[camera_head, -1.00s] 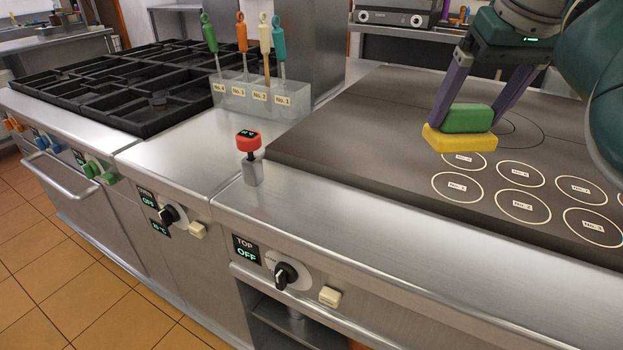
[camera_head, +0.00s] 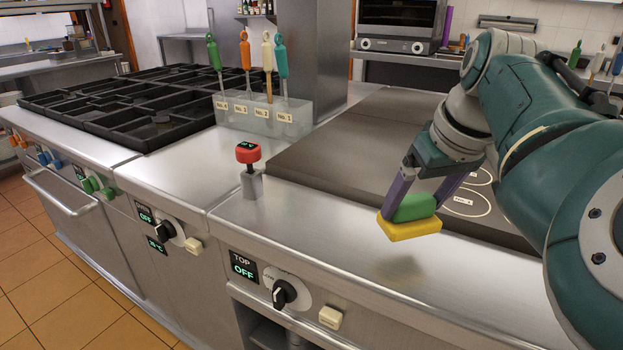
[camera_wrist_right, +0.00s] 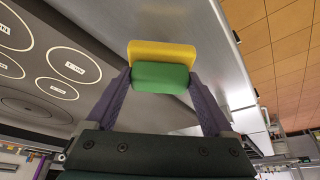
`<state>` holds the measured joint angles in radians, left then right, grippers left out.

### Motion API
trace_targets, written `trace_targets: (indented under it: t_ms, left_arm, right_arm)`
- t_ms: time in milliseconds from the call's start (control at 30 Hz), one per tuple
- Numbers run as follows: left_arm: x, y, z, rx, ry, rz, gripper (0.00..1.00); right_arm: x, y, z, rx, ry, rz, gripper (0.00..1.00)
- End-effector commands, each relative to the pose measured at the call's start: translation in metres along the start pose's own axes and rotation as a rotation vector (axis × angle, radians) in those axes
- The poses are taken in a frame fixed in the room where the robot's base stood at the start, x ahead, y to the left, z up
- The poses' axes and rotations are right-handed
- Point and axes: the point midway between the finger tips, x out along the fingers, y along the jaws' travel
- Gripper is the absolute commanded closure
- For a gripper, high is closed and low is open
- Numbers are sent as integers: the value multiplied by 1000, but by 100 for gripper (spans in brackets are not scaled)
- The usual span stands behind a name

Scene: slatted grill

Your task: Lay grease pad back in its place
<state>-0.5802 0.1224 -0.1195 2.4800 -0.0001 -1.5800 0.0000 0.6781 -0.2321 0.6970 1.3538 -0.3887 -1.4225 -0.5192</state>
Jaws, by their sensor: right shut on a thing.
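The grease pad (camera_head: 409,228) has a green grip on top and a yellow base. My right gripper (camera_head: 411,207) is shut on its green part and holds it above the steel front ledge of the grill, with a faint shadow below. In the right wrist view the pad (camera_wrist_right: 162,55) sits between the two purple fingers, yellow side outward. The dark flat griddle (camera_head: 345,158) lies behind it, and its ringed marks are partly hidden by my arm. My left gripper does not show in any view.
A clear holder (camera_head: 262,116) with several coloured-handled tools stands behind. A red-topped device (camera_head: 248,154) stands upright on the ledge to the left. A black knob (camera_head: 284,293) is on the front panel.

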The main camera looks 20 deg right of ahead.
Motion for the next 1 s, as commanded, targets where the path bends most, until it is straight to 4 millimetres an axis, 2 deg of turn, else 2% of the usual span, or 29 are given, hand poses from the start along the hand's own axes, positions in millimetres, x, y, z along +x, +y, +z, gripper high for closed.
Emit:
trace_targets:
  t_ms: [100, 233, 633, 667, 767, 1000]
  left_arm:
    - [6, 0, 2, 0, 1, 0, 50]
    - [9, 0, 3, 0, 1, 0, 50]
    - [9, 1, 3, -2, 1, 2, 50]
    - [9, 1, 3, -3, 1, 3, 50]
    - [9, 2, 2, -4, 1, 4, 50]
    - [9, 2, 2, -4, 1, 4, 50]
  right_arm:
    - [20, 0, 9, 1, -4, -1, 66]
    - [35, 0, 15, 0, -2, 0, 66]
    - [39, 0, 17, 0, -2, 1, 66]
    - [40, 0, 17, 0, -2, 0, 12]
    - [39, 0, 17, 0, -1, 0, 1]
    - [38, 0, 16, 1, -1, 0, 0]
